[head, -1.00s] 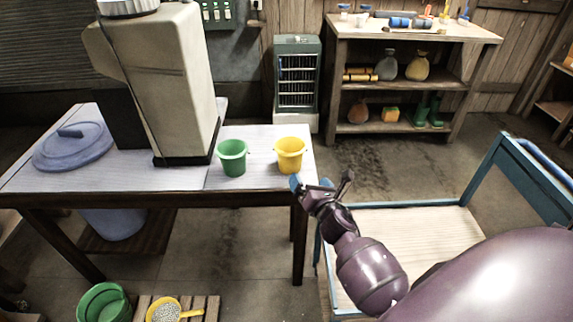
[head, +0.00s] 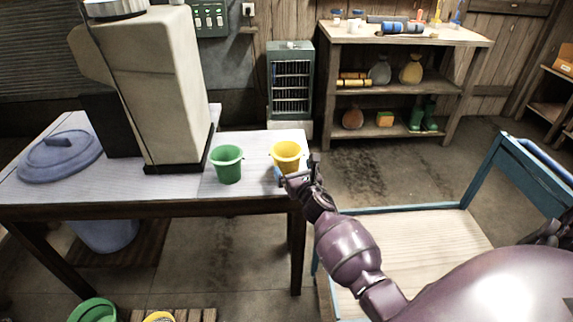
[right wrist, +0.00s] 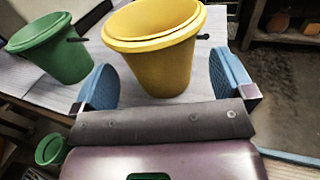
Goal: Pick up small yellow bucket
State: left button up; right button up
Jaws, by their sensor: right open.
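The small yellow bucket (head: 286,155) stands upright near the right end of the table in the head view. In the right wrist view the yellow bucket (right wrist: 158,55) is straight ahead, its lower part lying between the two blue finger pads. My right gripper (head: 289,177) is at the table's right front edge, just in front of the bucket. It also shows in the right wrist view (right wrist: 165,88), open, with a finger on each side and not closed on the bucket. Whether either pad touches it, I cannot tell. My left gripper is not in view.
A green bucket (head: 226,165) stands on the table (head: 240,196) just left of the yellow one. A large beige machine (head: 155,85) and a blue lid (head: 60,155) are further left. A blue-framed cart (head: 420,240) stands to the right.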

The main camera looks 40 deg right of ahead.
aim_at(287, 155)
jog(key=shift+x, duration=2.35)
jog(key=shift+a, duration=0.2)
jog(key=c, duration=0.7)
